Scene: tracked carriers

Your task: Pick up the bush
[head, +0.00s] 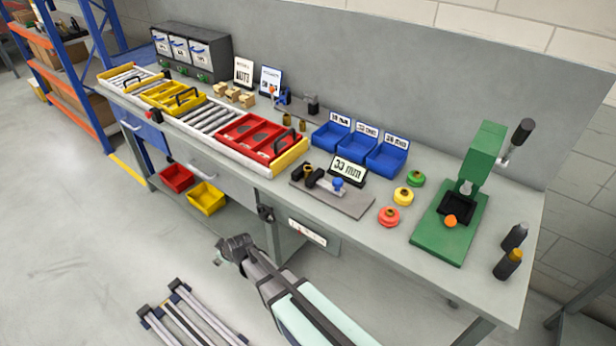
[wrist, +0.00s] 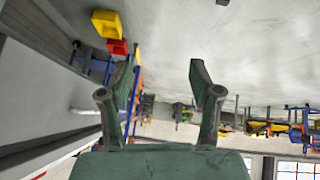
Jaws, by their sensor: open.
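Two small brass-coloured pieces that look like bushes (head: 287,121) stand on the bench behind the red tray. Another brass-coloured piece (head: 308,170) sits on a grey gauge plate (head: 345,200) beside a "33 mm" display (head: 349,169). Which one is the task's bush I cannot tell. My gripper (head: 226,250) is in front of the bench, over the floor and apart from these pieces. In the wrist view my gripper (wrist: 160,72) has its two fingers spread wide with nothing between them. No bush shows clearly in the wrist view.
A roller track carries a yellow tray (head: 152,99) and a red tray (head: 232,138). Blue bins (head: 385,156) stand at the back. Green, yellow and red round pieces (head: 389,216) lie left of a green press (head: 487,155). Floor in front is mostly clear.

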